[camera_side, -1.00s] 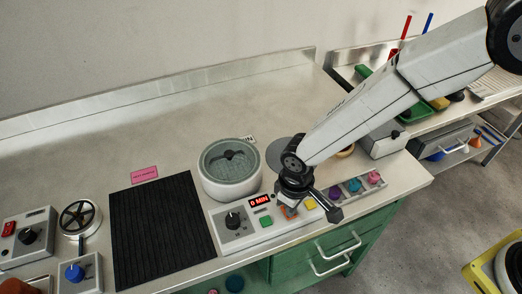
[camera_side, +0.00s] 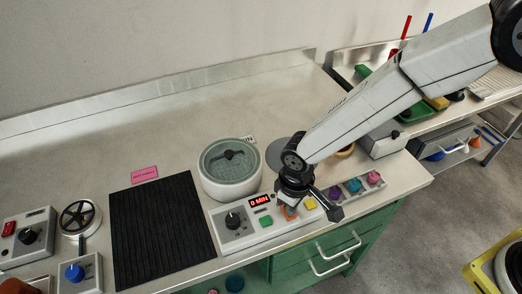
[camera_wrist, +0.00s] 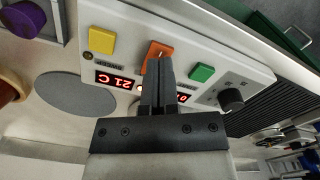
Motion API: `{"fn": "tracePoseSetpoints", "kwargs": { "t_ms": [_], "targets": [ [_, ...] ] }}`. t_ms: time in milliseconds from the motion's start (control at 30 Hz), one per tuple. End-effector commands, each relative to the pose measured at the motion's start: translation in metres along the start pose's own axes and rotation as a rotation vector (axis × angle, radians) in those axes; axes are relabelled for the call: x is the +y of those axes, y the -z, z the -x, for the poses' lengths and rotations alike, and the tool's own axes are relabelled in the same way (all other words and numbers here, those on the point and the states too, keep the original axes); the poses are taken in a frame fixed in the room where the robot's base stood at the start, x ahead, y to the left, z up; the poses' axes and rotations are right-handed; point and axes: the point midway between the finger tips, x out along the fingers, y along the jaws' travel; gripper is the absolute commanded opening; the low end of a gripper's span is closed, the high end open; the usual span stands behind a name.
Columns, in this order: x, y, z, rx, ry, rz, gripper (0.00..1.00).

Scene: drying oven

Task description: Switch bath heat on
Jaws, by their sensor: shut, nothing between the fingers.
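The bath (camera_side: 230,168) is a round white tub with a grey-green inside, standing behind a white control panel (camera_side: 243,238). The panel carries a black knob (camera_side: 233,220), a green button (camera_side: 266,221), an orange button (camera_side: 289,213) and a yellow button (camera_side: 310,203). In the wrist view, one red display (camera_wrist: 117,81) reads 21 C. The other display reads 0 MIN in the side view (camera_side: 259,201). My gripper (camera_wrist: 162,62) is shut and empty, its tips at the orange button (camera_wrist: 157,50) and partly covering it. I cannot tell whether they touch it.
A black ribbed mat (camera_side: 160,230) lies left of the panel. Small coloured pieces (camera_side: 354,185) sit in a holder just right of my gripper. A grey disc (camera_side: 280,152) lies behind it. The back of the bench is clear.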

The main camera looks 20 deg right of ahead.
Motion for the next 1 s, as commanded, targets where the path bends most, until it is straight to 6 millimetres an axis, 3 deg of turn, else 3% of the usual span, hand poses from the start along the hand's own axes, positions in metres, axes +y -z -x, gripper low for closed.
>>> {"fn": "tracePoseSetpoints", "kwargs": {
  "t_ms": [1000],
  "targets": [
    [0.0, 0.0, 0.057, 0.0, 0.0, 0.0, 0.0]
  ]
}}
